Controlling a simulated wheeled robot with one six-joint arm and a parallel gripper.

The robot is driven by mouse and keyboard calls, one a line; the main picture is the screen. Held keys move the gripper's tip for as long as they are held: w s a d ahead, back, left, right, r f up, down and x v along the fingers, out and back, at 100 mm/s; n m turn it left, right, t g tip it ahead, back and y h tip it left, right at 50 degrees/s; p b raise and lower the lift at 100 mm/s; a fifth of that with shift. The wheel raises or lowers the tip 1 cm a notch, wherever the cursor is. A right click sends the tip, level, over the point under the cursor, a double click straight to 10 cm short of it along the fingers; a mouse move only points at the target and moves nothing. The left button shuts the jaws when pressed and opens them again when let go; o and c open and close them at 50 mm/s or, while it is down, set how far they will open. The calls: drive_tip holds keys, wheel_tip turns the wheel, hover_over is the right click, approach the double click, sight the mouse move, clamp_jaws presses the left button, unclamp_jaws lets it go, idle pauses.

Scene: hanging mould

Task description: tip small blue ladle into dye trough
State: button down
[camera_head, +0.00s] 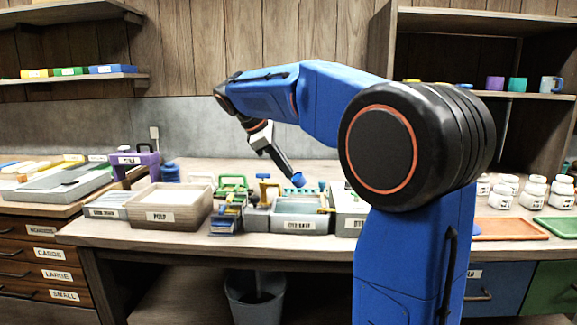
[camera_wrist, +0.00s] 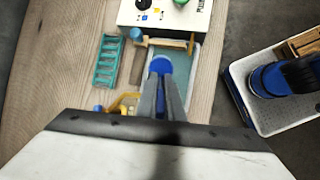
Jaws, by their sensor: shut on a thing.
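The small blue ladle (camera_head: 298,180) is held by my gripper (camera_head: 284,168) above the bench; its round blue end also shows in the wrist view (camera_wrist: 160,65). My gripper's two dark fingers (camera_wrist: 161,92) are closed together on it, and the fingers hide its handle. The dye trough (camera_head: 300,226) is a grey, labelled open box at the bench front, below the ladle. In the wrist view the trough (camera_wrist: 187,70) shows a pale blue inside, with the ladle end in front of it. I cannot see any liquid in the ladle.
A white box with knobs (camera_wrist: 155,14) stands at the trough's end. A teal rack (camera_wrist: 106,68) lies beside it. A tub labelled PULP (camera_head: 165,218) and a green frame (camera_head: 232,182) stand left of the trough. White jars (camera_head: 535,191) stand far right.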

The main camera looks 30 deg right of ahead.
drive_tip(key=h, duration=0.1)
drive_tip(key=a+f+h, duration=0.1)
drive_tip(key=h, duration=0.1)
drive_tip(key=f+h, duration=0.1)
drive_tip(key=shift+a, duration=0.3)
drive_tip(key=shift+a+f+g+h, duration=0.15)
drive_tip(key=shift+f+g+h, duration=0.15)
drive_tip(key=shift+f+h, duration=1.8)
drive_tip(key=shift+f, duration=0.15)
drive_tip(key=shift+r+y, duration=0.3)
drive_tip(key=shift+y, duration=1)
drive_tip(key=shift+r+y, duration=0.3)
drive_tip(key=shift+y, duration=1)
drive_tip(key=shift+r+y, duration=0.3)
drive_tip(key=shift+y, duration=0.9)
drive_tip(key=shift+r+y, duration=0.3)
drive_tip(key=shift+y, duration=0.9)
